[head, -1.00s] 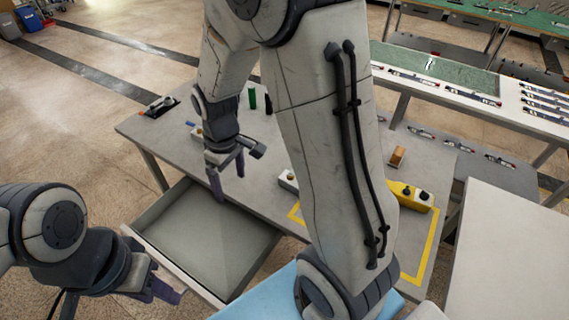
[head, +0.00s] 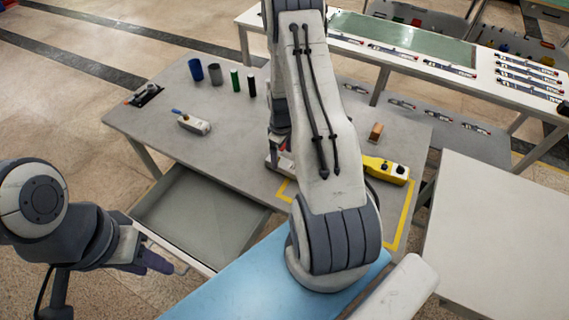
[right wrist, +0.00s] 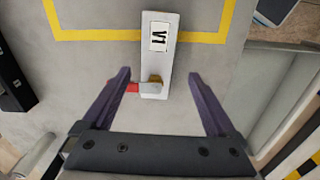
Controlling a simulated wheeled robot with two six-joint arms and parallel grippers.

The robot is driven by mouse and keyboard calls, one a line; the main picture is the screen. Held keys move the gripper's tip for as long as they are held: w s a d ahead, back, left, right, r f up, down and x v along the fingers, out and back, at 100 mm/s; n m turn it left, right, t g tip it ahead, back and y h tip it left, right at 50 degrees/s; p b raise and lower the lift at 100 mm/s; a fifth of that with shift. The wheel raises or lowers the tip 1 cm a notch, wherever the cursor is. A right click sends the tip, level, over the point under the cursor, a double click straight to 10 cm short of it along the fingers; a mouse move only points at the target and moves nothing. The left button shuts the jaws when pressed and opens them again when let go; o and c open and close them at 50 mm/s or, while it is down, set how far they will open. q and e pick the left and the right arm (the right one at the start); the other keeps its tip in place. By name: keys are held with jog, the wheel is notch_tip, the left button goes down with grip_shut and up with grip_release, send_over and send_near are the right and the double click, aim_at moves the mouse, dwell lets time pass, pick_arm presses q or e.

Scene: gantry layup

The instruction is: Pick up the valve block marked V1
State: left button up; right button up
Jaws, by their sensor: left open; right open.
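The valve block marked V1 (right wrist: 160,55) is a white block with a black V1 label, a brass-coloured fitting and a red lever. It lies on the grey table across the yellow tape line. In the right wrist view it sits between the fingers of my open right gripper (right wrist: 159,76), apart from both. In the head view the right gripper (head: 274,148) is at the block, and my arm hides much of both. My left gripper (head: 158,256) is open and empty, beside the open drawer at lower left.
Another white block with a blue lever (head: 194,124) lies further left on the table. Several cylinders, including a green one (head: 235,80), stand at the back. A yellow box with black buttons (head: 386,170) is to the right. The open drawer (head: 200,215) is empty.

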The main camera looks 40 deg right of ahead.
aim_at(284, 163)
jog(key=f, duration=0.1)
jog(key=f+p, duration=0.1)
jog(key=f, duration=0.1)
jog(key=shift+s+d+f, duration=0.1)
jog(key=shift+d+f, duration=0.05)
jog(key=shift+d, duration=0.15)
jog(key=shift+f+p, duration=0.35)
jog(key=shift+f, duration=0.3)
grip_shut()
